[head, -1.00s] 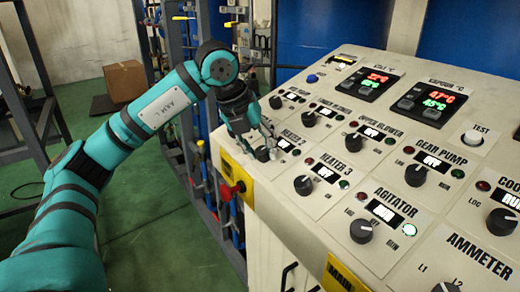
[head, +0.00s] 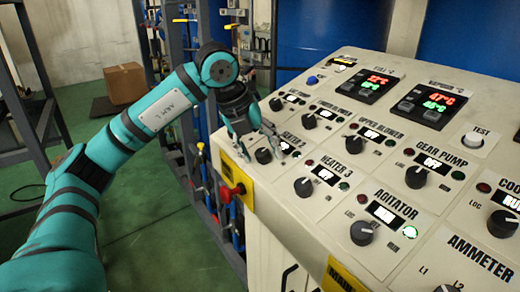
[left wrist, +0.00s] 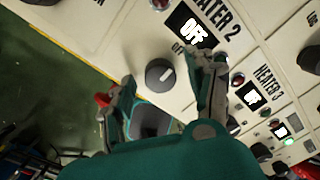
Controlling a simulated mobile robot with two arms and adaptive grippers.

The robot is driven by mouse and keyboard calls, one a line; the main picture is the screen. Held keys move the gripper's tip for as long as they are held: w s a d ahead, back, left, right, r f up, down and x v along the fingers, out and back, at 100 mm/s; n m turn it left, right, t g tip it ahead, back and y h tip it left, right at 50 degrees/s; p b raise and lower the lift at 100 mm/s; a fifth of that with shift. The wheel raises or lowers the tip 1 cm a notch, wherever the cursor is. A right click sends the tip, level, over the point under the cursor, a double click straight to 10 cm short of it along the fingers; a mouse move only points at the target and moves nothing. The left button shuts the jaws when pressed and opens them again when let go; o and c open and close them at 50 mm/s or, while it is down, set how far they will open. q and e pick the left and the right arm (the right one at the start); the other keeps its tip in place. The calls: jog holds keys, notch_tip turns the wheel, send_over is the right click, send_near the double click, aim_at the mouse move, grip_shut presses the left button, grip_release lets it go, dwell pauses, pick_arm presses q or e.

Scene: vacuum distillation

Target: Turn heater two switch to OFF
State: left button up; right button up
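The heater two switch is a round dark knob (left wrist: 159,73) in the left wrist view, with a white mark on its right side. The lit display (left wrist: 194,32) under the HEATER 2 label reads OFF. My left gripper (left wrist: 168,71) is open, with one finger on each side of the knob and a visible gap to it. In the head view the same knob (head: 263,156) sits near the panel's left edge, with the left gripper (head: 261,148) over it and partly hiding its label area. My right gripper is not in view.
The heater 3 knob (head: 304,187) and agitator knob (head: 362,232) stand close by on the sloping panel. A red knob on a yellow plate (head: 232,190) sticks out below the panel edge. Open green floor (head: 150,225) lies left of the panel.

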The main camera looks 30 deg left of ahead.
pick_arm(q)
jog(key=v, duration=1.2)
dwell(0.4)
